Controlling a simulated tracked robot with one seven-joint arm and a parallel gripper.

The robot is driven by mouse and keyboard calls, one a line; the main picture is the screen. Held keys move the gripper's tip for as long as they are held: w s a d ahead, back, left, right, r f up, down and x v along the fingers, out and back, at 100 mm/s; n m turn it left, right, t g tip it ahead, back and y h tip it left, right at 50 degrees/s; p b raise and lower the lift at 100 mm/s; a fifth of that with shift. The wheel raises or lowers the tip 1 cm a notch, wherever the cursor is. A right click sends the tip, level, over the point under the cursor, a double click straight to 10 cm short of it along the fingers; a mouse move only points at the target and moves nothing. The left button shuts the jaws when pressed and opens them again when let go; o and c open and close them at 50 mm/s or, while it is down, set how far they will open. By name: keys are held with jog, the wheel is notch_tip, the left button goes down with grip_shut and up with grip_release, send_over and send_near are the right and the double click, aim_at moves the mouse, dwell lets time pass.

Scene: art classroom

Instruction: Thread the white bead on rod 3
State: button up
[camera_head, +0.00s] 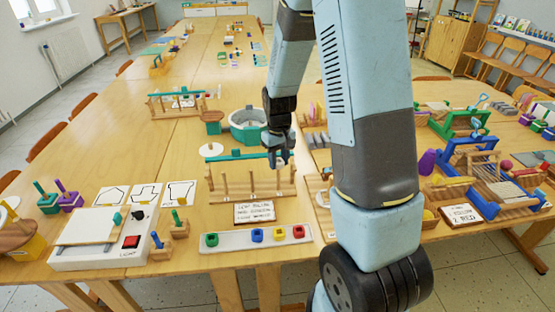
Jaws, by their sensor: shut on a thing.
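A low wooden rack (246,199) with several upright rods stands on the near table, with a teal bar along its back. A card with writing (254,212) is in front of it. The rods' numbers are too small to read, so I cannot tell which is rod 3. My gripper (281,160) points down above the right part of the rack. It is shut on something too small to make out. I cannot pick out the white bead; the fingers may hide it. Whether the held thing touches a rod is not clear.
A tray with coloured blocks (256,238) lies in front of the rack. A white light box (102,240) is at left. A white disc (211,149) and a teal-and-grey tub (248,125) lie behind the rack. My arm hides part of the table at right.

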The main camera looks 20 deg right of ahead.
jog(key=shift+f, duration=1.05)
dwell(1.6)
jog(key=o, duration=1.1)
jog(key=shift+r, duration=0.1)
notch_tip(320, 180, up, 14)
jog(key=shift+f, duration=0.25)
dwell(0.6)
